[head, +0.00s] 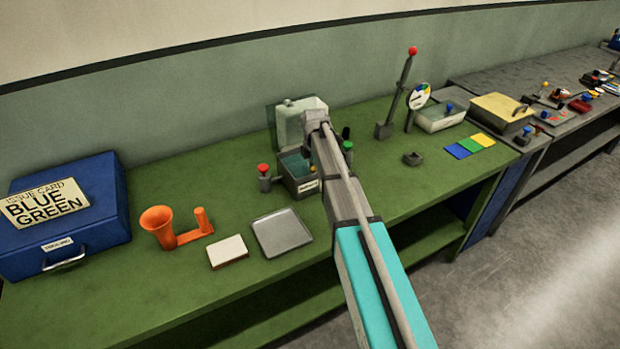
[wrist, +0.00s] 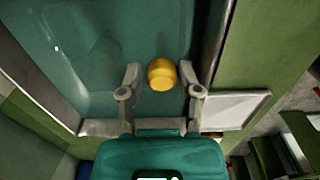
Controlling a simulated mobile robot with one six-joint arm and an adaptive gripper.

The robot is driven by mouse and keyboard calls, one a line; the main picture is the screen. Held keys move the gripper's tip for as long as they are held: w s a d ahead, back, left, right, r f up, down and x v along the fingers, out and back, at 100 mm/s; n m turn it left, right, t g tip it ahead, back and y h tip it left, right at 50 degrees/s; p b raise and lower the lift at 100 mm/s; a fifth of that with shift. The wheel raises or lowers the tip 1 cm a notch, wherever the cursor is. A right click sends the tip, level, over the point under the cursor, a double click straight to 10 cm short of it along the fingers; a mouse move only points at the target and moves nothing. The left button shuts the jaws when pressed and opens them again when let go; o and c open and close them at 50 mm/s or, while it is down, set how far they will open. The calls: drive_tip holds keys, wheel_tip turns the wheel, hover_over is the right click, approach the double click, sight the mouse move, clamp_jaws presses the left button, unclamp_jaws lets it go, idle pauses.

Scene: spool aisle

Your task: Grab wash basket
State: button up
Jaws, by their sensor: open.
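The wash tank (head: 305,188) is a grey box with teal liquid, standing on the green bench with its pale lid (head: 292,122) raised. The teal inside fills much of the wrist view. A round yellow knob (wrist: 162,75) shows there, possibly the wash basket's handle; the basket's body is not clearly visible. My gripper (wrist: 160,82) is open, with one finger on each side of the knob in the picture. I cannot tell whether either finger touches it. In the head view my arm covers part of the tank.
A red-topped post (head: 264,176) and a green-topped post (head: 347,150) flank the tank. A grey tray (head: 281,233), a white block (head: 228,252) and an orange funnel stand (head: 170,228) sit at the front left. A blue case (head: 95,230) stands at far left.

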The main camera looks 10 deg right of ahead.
drive_tip(key=shift+c, duration=0.3)
clamp_jaws()
drive_tip(key=shift+r, duration=0.15)
idle(0.4)
wheel_tip(320, 180, up, 18)
drive_tip(key=p, duration=1.8)
